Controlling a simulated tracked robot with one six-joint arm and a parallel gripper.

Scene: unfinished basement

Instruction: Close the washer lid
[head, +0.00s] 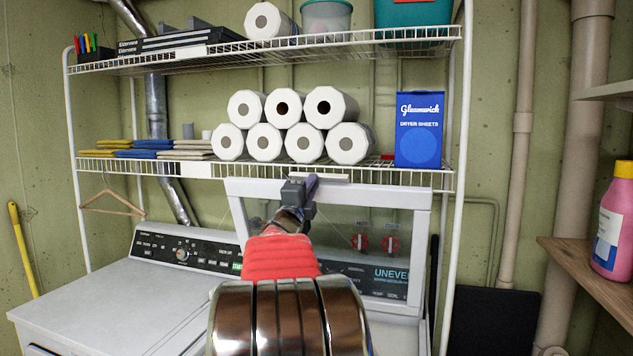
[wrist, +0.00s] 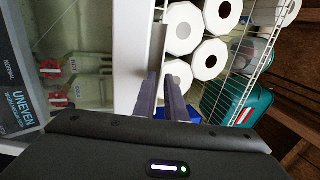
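The washer lid (head: 420,245) stands raised at the back of the washer, a white frame around a clear pane. In the wrist view the lid's white rim (wrist: 135,55) runs top to bottom. My gripper (head: 304,186) is at the middle of the lid's top edge, with its fingers pointing away from me. In the wrist view my gripper (wrist: 163,78) shows two dark fingers with a narrow gap between them. One finger overlaps the rim's edge and the other is just past it. I cannot tell whether they touch it. My arm hides the washer's front and opening.
A wire shelf (head: 420,180) with paper rolls (head: 283,108) and a blue dryer sheets box (head: 419,130) is just above and behind the lid. A dryer (head: 120,290) stands at the left. A wooden shelf (head: 590,275) with a pink bottle (head: 612,230) juts in at the right.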

